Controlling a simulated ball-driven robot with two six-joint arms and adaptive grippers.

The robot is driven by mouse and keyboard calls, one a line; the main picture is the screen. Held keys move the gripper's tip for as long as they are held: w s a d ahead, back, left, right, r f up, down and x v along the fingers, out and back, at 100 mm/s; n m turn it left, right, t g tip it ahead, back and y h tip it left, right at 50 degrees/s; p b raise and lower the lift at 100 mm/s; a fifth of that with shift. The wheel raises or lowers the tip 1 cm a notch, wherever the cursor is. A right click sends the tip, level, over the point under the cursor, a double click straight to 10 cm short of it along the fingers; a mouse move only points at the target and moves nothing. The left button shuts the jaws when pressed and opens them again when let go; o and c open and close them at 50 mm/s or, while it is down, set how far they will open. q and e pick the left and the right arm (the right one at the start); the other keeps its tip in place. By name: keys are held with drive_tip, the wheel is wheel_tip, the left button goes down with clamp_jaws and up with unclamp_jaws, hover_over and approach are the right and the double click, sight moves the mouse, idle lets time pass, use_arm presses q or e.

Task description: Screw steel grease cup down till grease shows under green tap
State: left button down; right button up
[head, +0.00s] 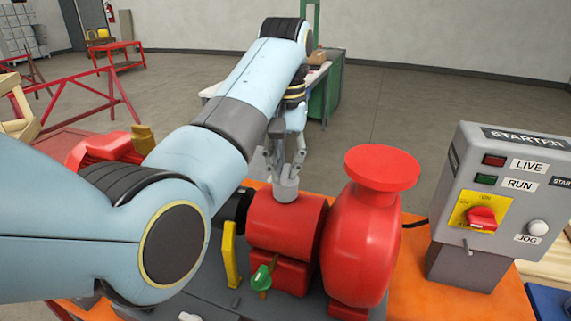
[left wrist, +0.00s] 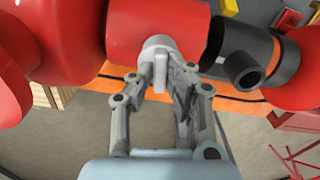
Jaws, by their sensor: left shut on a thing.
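The steel grease cup (head: 286,190) is a small grey cylinder on top of the red bearing housing (head: 285,222). My left gripper (head: 284,168) comes down from above and is shut on the cup. In the left wrist view the cup (left wrist: 157,47) sits between the fingertips of my left gripper (left wrist: 160,72), against the red housing (left wrist: 140,18). The green tap (head: 261,278) is low on the near side of the housing. I cannot make out any grease under it. My right gripper is not in view.
A large red flanged pump casing (head: 366,235) stands close right of the housing. A yellow upright part (head: 230,254) is just left of the tap. The starter box (head: 500,200) stands at the right. My left arm hides much of the skid's left side.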

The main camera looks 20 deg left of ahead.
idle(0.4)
use_arm(q)
drive_tip(key=c, duration=1.3)
unclamp_jaws()
